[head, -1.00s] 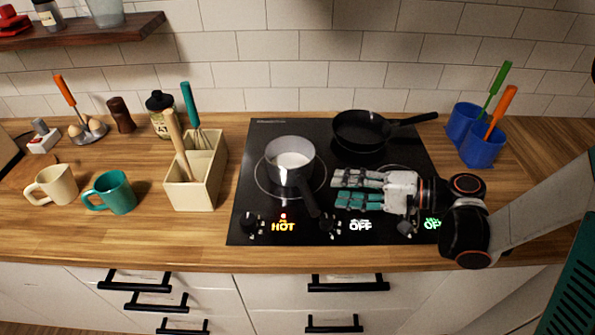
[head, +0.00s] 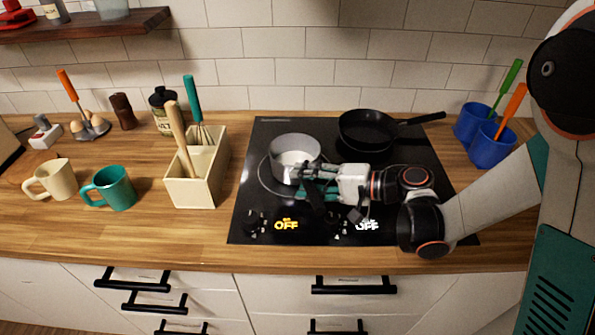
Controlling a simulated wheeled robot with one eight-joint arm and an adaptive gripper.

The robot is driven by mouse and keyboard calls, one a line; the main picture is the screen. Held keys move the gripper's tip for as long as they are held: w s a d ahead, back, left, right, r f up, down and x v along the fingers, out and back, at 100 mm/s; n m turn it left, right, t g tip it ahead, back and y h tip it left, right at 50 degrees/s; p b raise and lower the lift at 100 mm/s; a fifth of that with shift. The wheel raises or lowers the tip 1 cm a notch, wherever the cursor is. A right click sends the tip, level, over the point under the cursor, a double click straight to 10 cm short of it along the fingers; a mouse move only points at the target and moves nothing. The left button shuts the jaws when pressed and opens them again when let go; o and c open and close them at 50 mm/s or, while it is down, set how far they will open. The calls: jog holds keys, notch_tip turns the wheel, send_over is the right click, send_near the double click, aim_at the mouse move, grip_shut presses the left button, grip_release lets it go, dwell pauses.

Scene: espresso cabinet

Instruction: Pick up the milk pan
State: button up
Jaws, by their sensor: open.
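The milk pan (head: 292,148) is a small grey pot with white milk inside. It stands on the left burner of the black cooktop (head: 251,190). Its dark handle points toward the front and right and is mostly hidden by my gripper (head: 312,191). My gripper is open, with its fingers at the front right of the pan, around or just over the handle; I cannot tell which. The left display on the cooktop front reads OFF in orange, and another display reads OFF in white.
A black frying pan (head: 367,133) stands on the rear right burner. Blue cups (head: 490,148) with utensils are at the right. A cream utensil box (head: 195,191), a teal mug (head: 115,190) and a cream mug (head: 56,178) stand left of the cooktop. The front left counter is clear.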

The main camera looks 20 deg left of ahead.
jog(key=shift+c, duration=0.4)
grip_shut()
jog(key=shift+r, duration=0.25)
